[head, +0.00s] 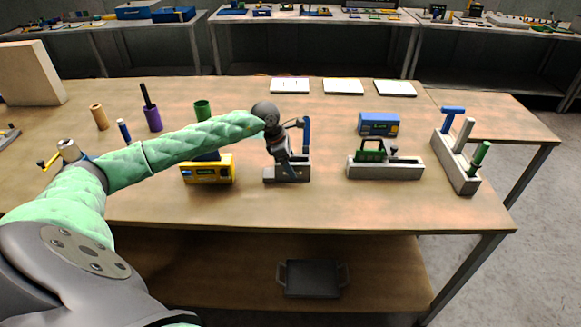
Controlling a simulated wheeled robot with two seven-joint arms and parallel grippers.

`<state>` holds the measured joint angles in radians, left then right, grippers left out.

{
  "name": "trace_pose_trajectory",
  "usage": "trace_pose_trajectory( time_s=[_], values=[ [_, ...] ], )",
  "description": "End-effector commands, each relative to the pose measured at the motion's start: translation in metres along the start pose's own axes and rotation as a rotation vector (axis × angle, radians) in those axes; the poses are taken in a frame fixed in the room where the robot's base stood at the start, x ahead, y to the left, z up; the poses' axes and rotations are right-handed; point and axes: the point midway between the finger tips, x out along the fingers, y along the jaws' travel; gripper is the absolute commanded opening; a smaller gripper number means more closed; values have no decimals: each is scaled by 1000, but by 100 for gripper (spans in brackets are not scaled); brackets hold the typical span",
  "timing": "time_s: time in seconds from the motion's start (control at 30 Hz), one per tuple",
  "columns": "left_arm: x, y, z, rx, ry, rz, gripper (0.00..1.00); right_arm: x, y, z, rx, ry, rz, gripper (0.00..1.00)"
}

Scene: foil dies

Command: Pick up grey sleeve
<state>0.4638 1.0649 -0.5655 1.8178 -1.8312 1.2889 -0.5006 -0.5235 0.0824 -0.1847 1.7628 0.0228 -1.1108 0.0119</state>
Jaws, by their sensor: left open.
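No part is plainly marked as the grey sleeve. A pale grey upright cylinder (464,134) stands in the grey rack (452,165) at the right of the bench, between a blue T-shaped piece (453,112) and a green cylinder (480,155). Another pale grey cylindrical piece (68,149) is at the left, partly hidden by my arm. My left gripper (286,165) points down over the grey-based fixture (297,173) with a blue upright arm. Its fingers are small and dark, and partly blend with the fixture. I cannot tell whether they touch it.
A yellow device (207,170) sits left of the fixture. A grey holder (385,169) and blue box (379,124) stand to its right. Tan (99,117), purple (153,120) and green (202,111) cylinders stand at left. White pads (343,86) line the back. The front right is bare.

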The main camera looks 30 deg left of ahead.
Motion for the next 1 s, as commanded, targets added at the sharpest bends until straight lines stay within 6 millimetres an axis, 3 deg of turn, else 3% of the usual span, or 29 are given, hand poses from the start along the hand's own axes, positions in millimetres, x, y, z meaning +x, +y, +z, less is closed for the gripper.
trace_pose_trajectory(
  time_s=[0.3, 0.5, 0.6, 1.0],
  values=[
    [2, 0, 0, 0, 0, 0, 74, 3, 0, 2, 0, 0, 0, 0],
    [2, 0, 0, 0, 0, 0, 35, 3, 0, 2, 0, 0, 0, 0],
    [2, 0, 0, 0, 0, 1, 20, 3, 0, 1, 0, 0, 0, 0],
    [-4, 1, 2, 0, 0, 2, 20, 2, 0, 0, 0, -6, -1, 0]
  ],
)
